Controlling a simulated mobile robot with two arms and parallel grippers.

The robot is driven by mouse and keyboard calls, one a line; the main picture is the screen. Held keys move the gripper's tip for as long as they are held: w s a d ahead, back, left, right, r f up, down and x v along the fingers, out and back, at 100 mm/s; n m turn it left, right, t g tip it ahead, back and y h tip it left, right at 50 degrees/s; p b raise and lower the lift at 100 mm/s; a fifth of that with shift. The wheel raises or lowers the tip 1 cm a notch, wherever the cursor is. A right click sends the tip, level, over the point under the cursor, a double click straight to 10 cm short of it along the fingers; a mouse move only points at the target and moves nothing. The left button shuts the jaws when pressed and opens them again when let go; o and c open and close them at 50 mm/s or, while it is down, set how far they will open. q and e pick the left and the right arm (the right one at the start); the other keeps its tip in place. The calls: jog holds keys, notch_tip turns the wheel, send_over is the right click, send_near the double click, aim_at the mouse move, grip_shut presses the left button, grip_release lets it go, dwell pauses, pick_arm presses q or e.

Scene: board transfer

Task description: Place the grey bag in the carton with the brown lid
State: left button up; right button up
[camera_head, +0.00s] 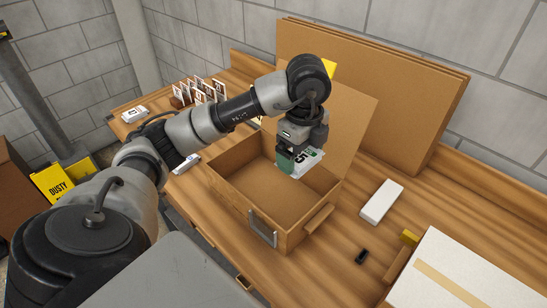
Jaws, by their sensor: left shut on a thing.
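My left gripper (291,153) hangs at the end of its arm over the open wooden box. It is shut on a grey bag (309,161), a pale packet with a green patch and dark print. The bag is above the back part of the box's opening. The brown carton (238,201) stands on the wooden table, with its brown lid (345,122) raised at the back. It has a metal clasp on its front and looks empty inside. The gripper's fingers partly cover the bag. My right gripper is not in view.
Large brown boards (400,85) lean on the wall behind the carton. A white block (381,201), a small black object (361,256) and a white taped box (455,275) lie to the right. Several cards (200,91) stand at the back left.

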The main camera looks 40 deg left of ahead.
pick_arm(q)
jog(key=b, duration=0.8)
send_near(295, 215)
notch_tip(295, 215, down, 7)
jog(key=shift+r+p, duration=0.15)
jog(key=shift+p, duration=0.15)
jog(key=o, duration=0.8)
notch_tip(295, 215, up, 12)
jog(key=shift+r, duration=0.1)
